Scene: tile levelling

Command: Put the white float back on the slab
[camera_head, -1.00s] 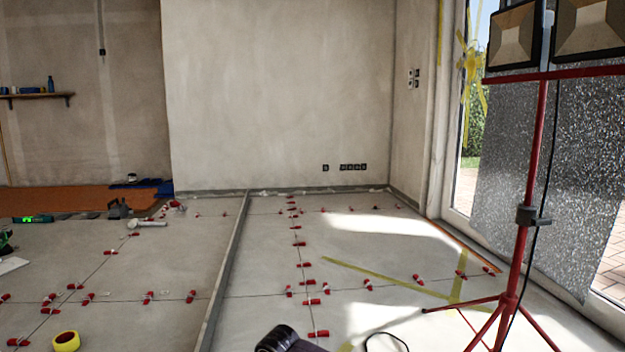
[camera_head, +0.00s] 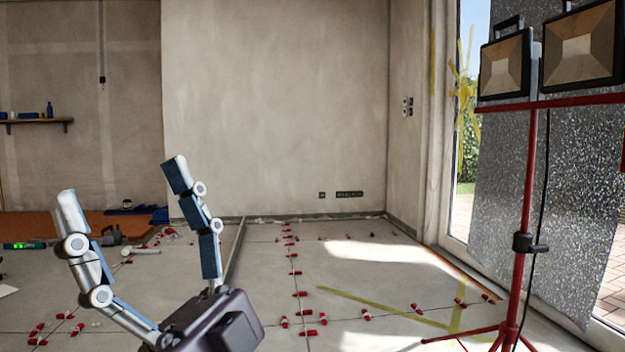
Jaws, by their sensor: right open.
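My right gripper (camera_head: 122,180) rises from the bottom of the head view, its two jointed fingers spread wide and pointing up. It is open, with nothing between the fingers. The slab (camera_head: 260,300) is the grey tiled floor behind it. A flat white piece (camera_head: 6,290) is cut off by the left edge; I cannot tell whether it is the white float. It lies left of the gripper and apart from it. My left gripper is not in view.
Red levelling clips (camera_head: 301,294) line the tile joints. A white-headed mallet (camera_head: 140,250) and a level with a green display (camera_head: 25,245) lie at the left. A red lamp stand (camera_head: 526,200) stands at the right. A grey straightedge (camera_head: 234,255) lies behind the gripper.

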